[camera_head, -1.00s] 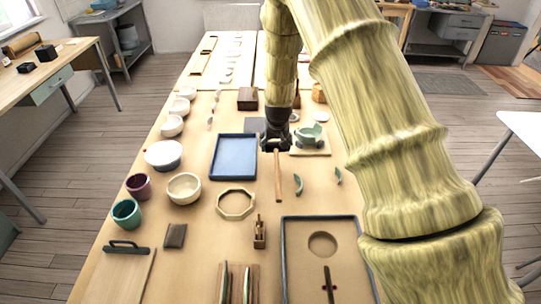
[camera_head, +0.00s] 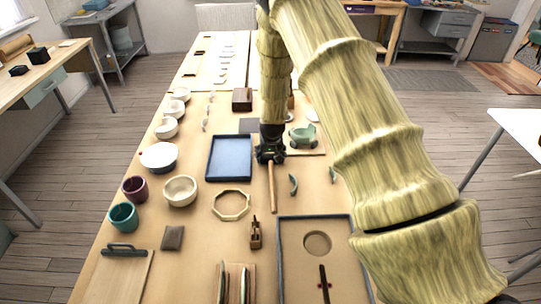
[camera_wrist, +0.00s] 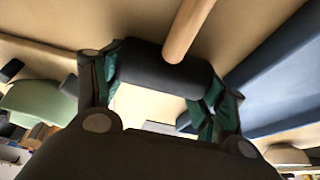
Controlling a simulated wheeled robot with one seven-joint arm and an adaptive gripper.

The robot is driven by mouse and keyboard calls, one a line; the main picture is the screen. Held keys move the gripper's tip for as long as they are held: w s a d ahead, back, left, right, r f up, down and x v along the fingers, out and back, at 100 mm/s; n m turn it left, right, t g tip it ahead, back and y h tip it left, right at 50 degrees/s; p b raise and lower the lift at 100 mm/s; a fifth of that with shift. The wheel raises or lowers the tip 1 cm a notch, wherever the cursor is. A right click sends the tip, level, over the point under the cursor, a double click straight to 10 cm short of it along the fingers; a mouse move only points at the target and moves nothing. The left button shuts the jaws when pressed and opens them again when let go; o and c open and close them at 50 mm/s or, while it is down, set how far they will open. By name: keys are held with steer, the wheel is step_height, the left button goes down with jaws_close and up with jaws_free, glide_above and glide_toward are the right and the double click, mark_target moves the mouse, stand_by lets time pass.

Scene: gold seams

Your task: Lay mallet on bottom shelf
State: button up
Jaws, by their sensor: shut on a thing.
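The mallet has a dark head (camera_wrist: 165,72) and a pale wooden handle (camera_head: 272,188). My gripper (camera_head: 269,150) is shut on the mallet head, over the table between the blue tray and the green broken cup. In the wrist view, the two fingers of my gripper (camera_wrist: 160,90) clasp the head from both sides, and the handle sticks out away from the palm. In the head view the head is mostly hidden by my gripper, and the handle points toward the front of the table.
A blue tray (camera_head: 230,157) lies left of my gripper, a green broken cup (camera_head: 302,136) right of it. Green shards (camera_head: 293,184) lie by the handle. An octagonal frame (camera_head: 231,205) and a grey-rimmed tray (camera_head: 284,262) are nearer. A grey shelf unit (camera_head: 110,50) stands far left.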

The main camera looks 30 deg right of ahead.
steer(key=shift+f, duration=0.15)
steer(key=o, duration=1.3)
steer(key=shift+r, duration=0.2)
